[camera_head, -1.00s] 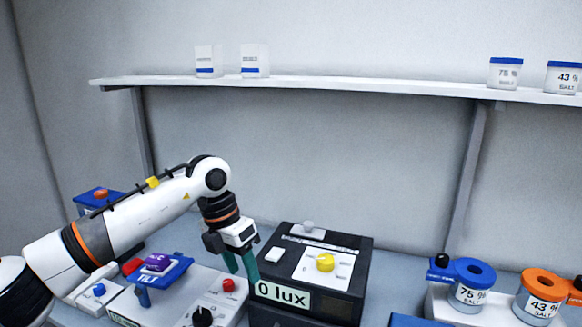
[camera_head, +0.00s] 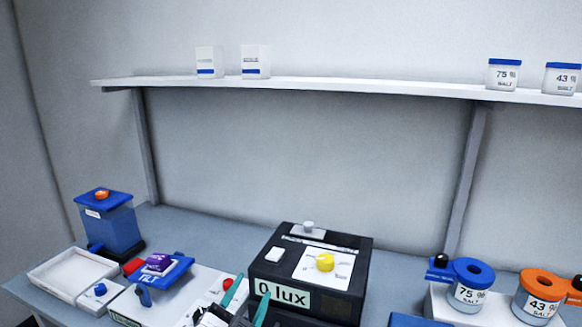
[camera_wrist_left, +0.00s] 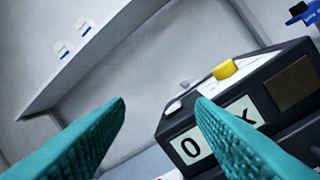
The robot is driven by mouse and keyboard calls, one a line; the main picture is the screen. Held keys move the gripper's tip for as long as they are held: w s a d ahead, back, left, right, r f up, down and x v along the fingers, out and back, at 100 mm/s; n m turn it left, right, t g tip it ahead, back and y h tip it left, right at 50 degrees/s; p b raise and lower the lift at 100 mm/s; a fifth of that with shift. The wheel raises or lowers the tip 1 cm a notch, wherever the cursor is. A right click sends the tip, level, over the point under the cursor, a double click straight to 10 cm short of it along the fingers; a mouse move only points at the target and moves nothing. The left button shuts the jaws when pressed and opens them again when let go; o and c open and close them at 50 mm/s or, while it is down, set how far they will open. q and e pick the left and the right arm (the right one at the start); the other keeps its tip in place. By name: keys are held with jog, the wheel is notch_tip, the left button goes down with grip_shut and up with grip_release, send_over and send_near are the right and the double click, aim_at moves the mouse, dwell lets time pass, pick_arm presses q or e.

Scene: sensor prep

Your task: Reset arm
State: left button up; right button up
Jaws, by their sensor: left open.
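My left gripper (camera_head: 247,300) is at the bottom of the head view, low in front of the black box. Its two teal fingers are apart with nothing between them. In the left wrist view the open fingers (camera_wrist_left: 160,115) frame the wall, the shelf and the black box's front. The black box (camera_head: 355,268) has a yellow knob (camera_head: 325,262) on top and a "0 lux" label (camera_head: 283,294) on its front. One finger covers part of that label in the wrist view. Most of the left arm is out of the head view. My right gripper is not in view.
Left of the box is a white unit (camera_head: 190,292) with a blue tilt platform (camera_head: 172,271) and a red knob. A blue container (camera_head: 119,229) and white tray (camera_head: 45,272) stand further left. Salt jars (camera_head: 468,292) stand at right. A shelf (camera_head: 300,86) runs along the wall.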

pick_arm(q)
jog(key=s+a+f+n+g+y, duration=0.3)
jog(key=s+a+f+g, duration=0.15)
jog(key=f, duration=0.35)
jog(key=s+a+f+n+g+y, duration=0.2)
jog(key=s+a+f+n+g, duration=0.1)
jog(key=s+a+f, duration=0.3)
jog(key=s+a+f+n+g, duration=0.1)
jog(key=s+f+g, duration=0.35)
jog(key=s, duration=0.45)
jog(key=s+a+f+n+g, duration=0.2)
jog(key=s+f+g, duration=0.3)
jog(key=s, duration=0.4)
jog(key=s+a+f+b+x, duration=0.1)
jog(key=s+b+x, duration=0.15)
jog(key=x, duration=1.15)
jog(key=s+a+b+x, duration=0.1)
jog(key=s+x, duration=0.2)
jog(key=x, duration=1.1)
jog(key=s+a+f+g+b, duration=0.1)
jog(key=s+a+f+b, duration=0.1)
jog(key=s+f, duration=1.4)
notch_tip(320, 180, down, 4)
jog(key=shift+s+f+m+y, duration=0.1)
jog(key=shift+s+m+y, duration=0.25)
jog(key=shift+m+y, duration=0.05)
